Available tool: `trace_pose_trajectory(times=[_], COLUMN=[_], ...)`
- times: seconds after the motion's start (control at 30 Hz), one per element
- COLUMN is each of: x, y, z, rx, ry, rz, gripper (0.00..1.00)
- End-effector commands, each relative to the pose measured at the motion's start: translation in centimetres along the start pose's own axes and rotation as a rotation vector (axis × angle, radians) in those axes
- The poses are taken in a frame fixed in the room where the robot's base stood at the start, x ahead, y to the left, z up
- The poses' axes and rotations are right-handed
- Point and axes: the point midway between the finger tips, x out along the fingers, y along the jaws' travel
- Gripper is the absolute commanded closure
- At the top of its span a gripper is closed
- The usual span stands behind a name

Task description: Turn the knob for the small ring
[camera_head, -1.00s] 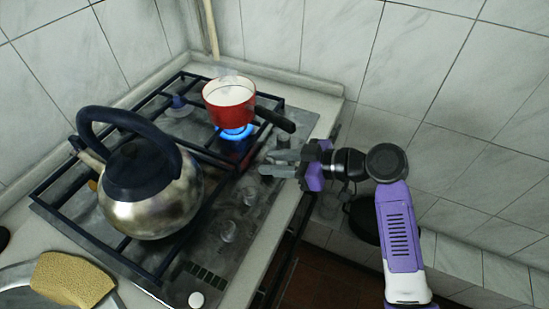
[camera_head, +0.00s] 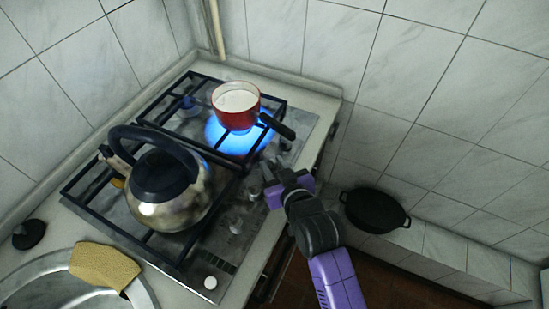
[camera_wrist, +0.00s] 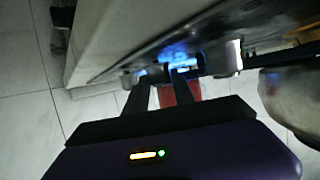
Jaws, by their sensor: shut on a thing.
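The cooktop (camera_head: 222,262) has a row of knobs along its right edge. My gripper (camera_head: 268,172) is at the far part of this row, shut on a knob that its fingers mostly hide. A free knob (camera_head: 250,193) and another knob (camera_head: 236,224) stand nearer. A wide blue flame (camera_head: 228,143) burns under the red saucepan (camera_head: 236,110), which holds white liquid. In the wrist view my fingers (camera_wrist: 162,75) reach to the cooktop edge, with blue light behind them and a knob (camera_wrist: 233,56) to their right.
A steel kettle (camera_head: 170,205) stands on the near grate. The saucepan's black handle (camera_head: 277,126) sticks out just beyond my gripper. A black pot (camera_head: 375,210) sits low at the right. A yellow sponge (camera_head: 105,266) lies at the sink's edge.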

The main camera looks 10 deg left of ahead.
Motion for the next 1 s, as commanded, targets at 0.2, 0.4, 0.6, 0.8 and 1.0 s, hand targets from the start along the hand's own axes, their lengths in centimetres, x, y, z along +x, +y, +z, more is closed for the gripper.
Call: trace_pose_trajectory(times=[0.2, 0.4, 0.6, 0.8, 1.0], x=[0.03, 0.17, 0.29, 0.36, 0.35], y=[-0.47, -0.65, -0.77, -0.85, -0.85], z=[-0.11, 0.17, 0.26, 0.24, 0.16], rx=[0.045, 0.090, 0.132, 0.168, 0.193], ry=[0.000, 0.000, 0.001, 0.001, 0.000], rz=[0.116, 0.224, 0.321, 0.404, 0.464], gripper=[1.00, 1.00, 1.00, 1.00, 1.00])
